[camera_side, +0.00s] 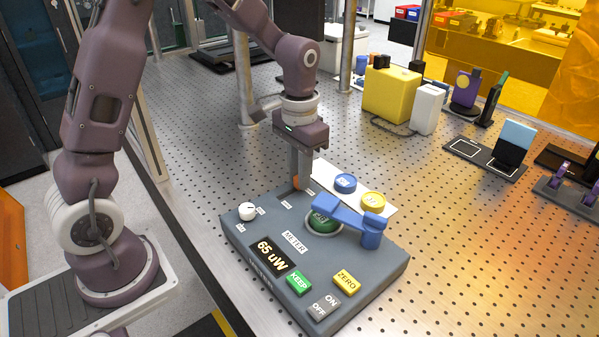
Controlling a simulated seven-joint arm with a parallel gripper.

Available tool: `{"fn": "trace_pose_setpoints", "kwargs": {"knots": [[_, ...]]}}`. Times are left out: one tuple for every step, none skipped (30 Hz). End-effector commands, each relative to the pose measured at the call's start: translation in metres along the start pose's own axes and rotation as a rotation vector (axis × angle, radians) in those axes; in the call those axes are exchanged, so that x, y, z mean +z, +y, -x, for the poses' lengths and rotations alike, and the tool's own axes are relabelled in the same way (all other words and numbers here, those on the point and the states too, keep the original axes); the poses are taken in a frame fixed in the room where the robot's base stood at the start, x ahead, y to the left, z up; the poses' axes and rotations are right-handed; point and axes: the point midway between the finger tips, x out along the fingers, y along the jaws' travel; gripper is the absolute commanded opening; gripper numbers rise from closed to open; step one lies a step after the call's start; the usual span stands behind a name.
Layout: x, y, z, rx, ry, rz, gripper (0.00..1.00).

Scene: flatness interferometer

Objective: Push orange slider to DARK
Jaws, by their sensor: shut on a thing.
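The grey meter box (355,281) sits on the perforated metal table, its display reading 65 uW. The orange slider (296,182) shows as a small orange patch at the box's back edge, right at my fingertips. My gripper (300,180) points down there and is shut on the orange slider. The fingers hide most of the slider. The DARK label cannot be read from this view.
A blue arm-like piece (372,232) stands over a green disc on the box. A white plate with blue (345,183) and yellow (373,201) discs lies just behind the box. A white knob (247,210), green KEEP button (299,283) and yellow ZERO button (345,282) are on top.

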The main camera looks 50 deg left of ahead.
Motion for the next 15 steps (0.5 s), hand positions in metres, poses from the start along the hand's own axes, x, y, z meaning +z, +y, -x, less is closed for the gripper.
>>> {"fn": "trace_pose_setpoints", "kwargs": {"knots": [[0.001, -0.001, 0.001, -0.001, 0.003, 0.001, 0.00], [0.004, -0.001, 0.001, -0.001, 0.002, 0.001, 0.00], [0.010, -0.001, 0.001, -0.001, 0.002, 0.001, 0.00], [0.016, -0.001, 0.001, -0.001, 0.002, 0.002, 0.00], [0.022, -0.001, 0.001, -0.001, 0.001, 0.002, 0.00], [0.029, -0.001, 0.002, -0.001, 0.002, 0.002, 0.00], [0.034, -0.001, 0.002, -0.001, 0.003, 0.002, 0.00], [0.038, -0.001, 0.001, -0.001, 0.002, 0.002, 0.00], [0.043, -0.001, 0.001, -0.001, 0.003, 0.002, 0.00], [0.045, -0.001, 0.001, -0.001, 0.003, 0.002, 0.00], [0.048, -0.001, 0.001, -0.001, 0.003, 0.002, 0.00], [0.049, -0.001, 0.001, -0.001, 0.002, 0.002, 0.00], [0.050, -0.001, 0.001, -0.001, 0.002, 0.001, 0.00], [0.051, -0.001, 0.001, -0.001, 0.001, 0.001, 0.00], [0.051, -0.001, 0.001, -0.001, 0.000, 0.001, 0.00]]}}
